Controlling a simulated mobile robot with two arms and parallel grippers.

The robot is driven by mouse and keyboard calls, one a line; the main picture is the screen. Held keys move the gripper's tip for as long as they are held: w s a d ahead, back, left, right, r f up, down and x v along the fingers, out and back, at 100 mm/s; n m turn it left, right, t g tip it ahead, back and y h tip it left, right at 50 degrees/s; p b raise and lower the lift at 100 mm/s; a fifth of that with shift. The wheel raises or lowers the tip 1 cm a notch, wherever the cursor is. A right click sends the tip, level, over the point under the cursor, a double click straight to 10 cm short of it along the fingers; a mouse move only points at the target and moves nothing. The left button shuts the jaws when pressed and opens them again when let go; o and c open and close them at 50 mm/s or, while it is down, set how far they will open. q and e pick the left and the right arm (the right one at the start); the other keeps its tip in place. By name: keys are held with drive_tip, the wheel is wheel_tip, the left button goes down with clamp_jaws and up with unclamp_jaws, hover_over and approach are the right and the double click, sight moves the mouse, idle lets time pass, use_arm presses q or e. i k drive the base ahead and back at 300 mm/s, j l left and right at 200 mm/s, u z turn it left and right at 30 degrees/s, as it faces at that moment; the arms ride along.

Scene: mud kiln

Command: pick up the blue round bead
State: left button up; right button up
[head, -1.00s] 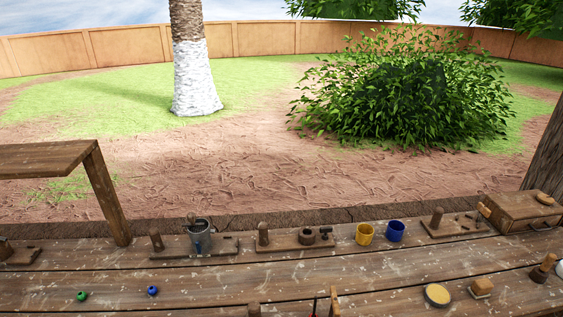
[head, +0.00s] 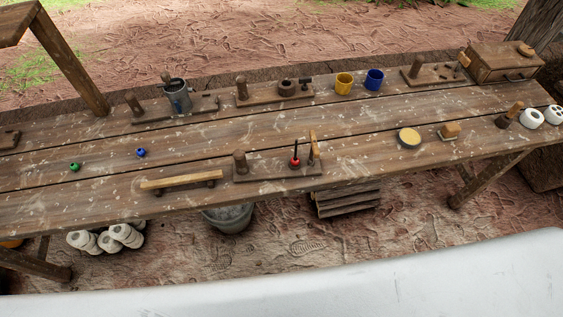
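The blue round bead (head: 141,152) lies on the worn wooden table (head: 350,126), left of the middle, in the head view. A green bead (head: 74,167) lies to its left and a little nearer. Nothing touches the blue bead. Neither of my grippers shows in the head view.
A low wooden rail (head: 181,182) and a pegged board (head: 278,172) with a red bead (head: 295,162) on a thin rod stand near the front edge. A metal can (head: 177,97), a yellow cup (head: 344,83) and a blue cup (head: 374,80) stand behind. Bare table surrounds the blue bead.

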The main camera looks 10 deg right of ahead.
sight(141, 152)
drive_tip(key=u, duration=0.7)
